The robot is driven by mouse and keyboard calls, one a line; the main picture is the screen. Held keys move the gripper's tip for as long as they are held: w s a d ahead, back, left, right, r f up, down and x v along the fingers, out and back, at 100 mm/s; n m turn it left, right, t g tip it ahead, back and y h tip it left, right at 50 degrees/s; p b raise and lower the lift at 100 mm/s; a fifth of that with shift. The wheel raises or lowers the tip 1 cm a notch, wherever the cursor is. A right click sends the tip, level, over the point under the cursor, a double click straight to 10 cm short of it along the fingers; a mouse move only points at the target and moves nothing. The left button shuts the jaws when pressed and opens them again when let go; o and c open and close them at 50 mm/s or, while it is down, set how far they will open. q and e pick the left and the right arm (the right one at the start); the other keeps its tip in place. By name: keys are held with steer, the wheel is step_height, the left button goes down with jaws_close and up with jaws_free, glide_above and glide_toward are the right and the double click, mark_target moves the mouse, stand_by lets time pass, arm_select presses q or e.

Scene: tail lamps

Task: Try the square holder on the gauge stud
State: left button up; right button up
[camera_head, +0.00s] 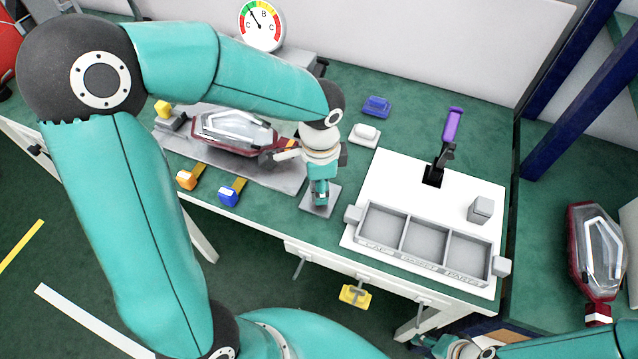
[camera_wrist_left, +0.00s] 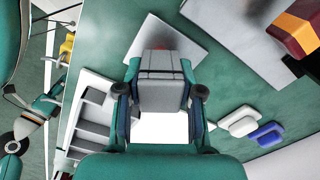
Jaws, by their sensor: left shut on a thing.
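My left gripper (camera_head: 320,196) points down over a small grey square plate (camera_head: 311,206) near the table's front edge. In the left wrist view its fingers (camera_wrist_left: 160,92) are shut on a grey block (camera_wrist_left: 160,96), which looks like the square holder. The plate (camera_wrist_left: 187,47) lies beyond that block there; I cannot tell whether they touch. A round gauge dial (camera_head: 262,26) with a coloured scale stands at the back. I cannot make out the gauge stud. My right gripper (camera_head: 457,350) is partly in view at the bottom edge; its jaws are unclear.
A tail lamp (camera_head: 235,133) lies on a grey mat left of my gripper. Blue (camera_head: 376,107) and white (camera_head: 366,133) pieces lie behind it. A white board (camera_head: 400,185) at the right bears a compartment tray (camera_head: 423,262), a grey cube (camera_head: 481,208) and a purple-handled tool (camera_head: 453,124).

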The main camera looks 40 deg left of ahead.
arm_select(q)
steer(key=shift+r+p, duration=2.2)
steer(key=shift+r, duration=0.5)
steer(key=shift+f, duration=0.1)
